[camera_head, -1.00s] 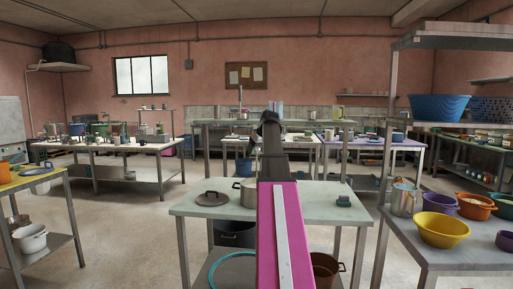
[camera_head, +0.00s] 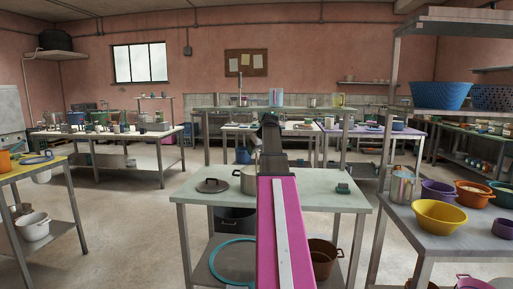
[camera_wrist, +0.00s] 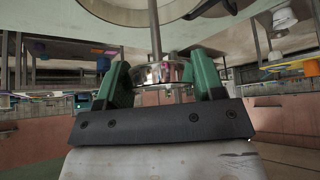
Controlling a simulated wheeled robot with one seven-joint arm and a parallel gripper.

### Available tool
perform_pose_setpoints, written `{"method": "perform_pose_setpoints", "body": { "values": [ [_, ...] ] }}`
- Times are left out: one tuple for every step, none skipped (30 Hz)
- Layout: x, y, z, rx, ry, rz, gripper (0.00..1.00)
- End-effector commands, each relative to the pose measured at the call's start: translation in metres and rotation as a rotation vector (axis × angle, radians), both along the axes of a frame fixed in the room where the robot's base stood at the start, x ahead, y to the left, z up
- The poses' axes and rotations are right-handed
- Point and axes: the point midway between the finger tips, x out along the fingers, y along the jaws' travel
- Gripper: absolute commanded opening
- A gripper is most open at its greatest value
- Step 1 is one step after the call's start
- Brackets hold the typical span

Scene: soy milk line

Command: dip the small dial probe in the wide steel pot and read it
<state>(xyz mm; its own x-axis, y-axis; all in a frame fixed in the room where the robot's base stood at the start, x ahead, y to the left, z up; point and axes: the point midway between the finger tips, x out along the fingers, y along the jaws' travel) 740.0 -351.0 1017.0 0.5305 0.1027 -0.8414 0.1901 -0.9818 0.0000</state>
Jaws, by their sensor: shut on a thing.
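The small dial probe (camera_wrist: 160,73) has a round steel head and a thin stem. My gripper (camera_wrist: 163,84) is shut on its head between two green fingers in the wrist view. The stem runs to the top edge of that view, so its tip is out of sight. The steel pot (camera_head: 238,180) stands on the pale table in the head view, partly hidden by my pink arm. Its rounded body and a handle show at the top of the wrist view (camera_wrist: 112,9). I cannot tell whether the stem is inside the pot.
A dark lid (camera_head: 213,186) lies left of the pot on the pale table (camera_head: 195,205). A small green object (camera_head: 343,188) sits at its right. A side table holds a yellow bowl (camera_head: 440,216) and a steel jug (camera_head: 403,187).

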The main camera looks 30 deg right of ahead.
Motion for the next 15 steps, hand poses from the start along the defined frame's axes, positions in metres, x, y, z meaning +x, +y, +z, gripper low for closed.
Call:
{"method": "perform_pose_setpoints", "body": {
  "values": [
    [0.0,0.0,-0.004,0.0,0.0,0.0,0.38],
    [0.0,0.0,-0.006,0.0,0.0,0.0,0.38],
    [0.0,0.0,-0.008,0.0,0.0,0.0,0.38],
    [0.0,0.0,-0.01,0.0,0.0,0.0,0.38],
    [0.0,0.0,-0.012,0.0,0.0,0.0,0.38],
    [0.0,0.0,-0.015,0.0,0.0,0.0,0.38],
    [0.0,0.0,-0.017,0.0,0.0,0.0,0.38],
    [0.0,0.0,-0.018,0.0,0.0,0.0,0.38],
    [0.0,0.0,-0.021,0.001,0.0,0.001,0.38],
    [0.0,0.0,-0.022,0.001,0.0,0.001,0.38],
    [0.0,0.0,-0.023,0.001,0.0,0.001,0.38],
    [0.0,0.0,-0.025,0.0,0.0,0.0,0.38],
    [0.0,0.0,-0.026,0.0,0.0,0.0,0.38],
    [0.0,0.0,-0.027,0.0,0.0,0.0,0.38],
    [0.0,0.0,-0.028,0.0,0.0,0.0,0.38]
  ]
}}
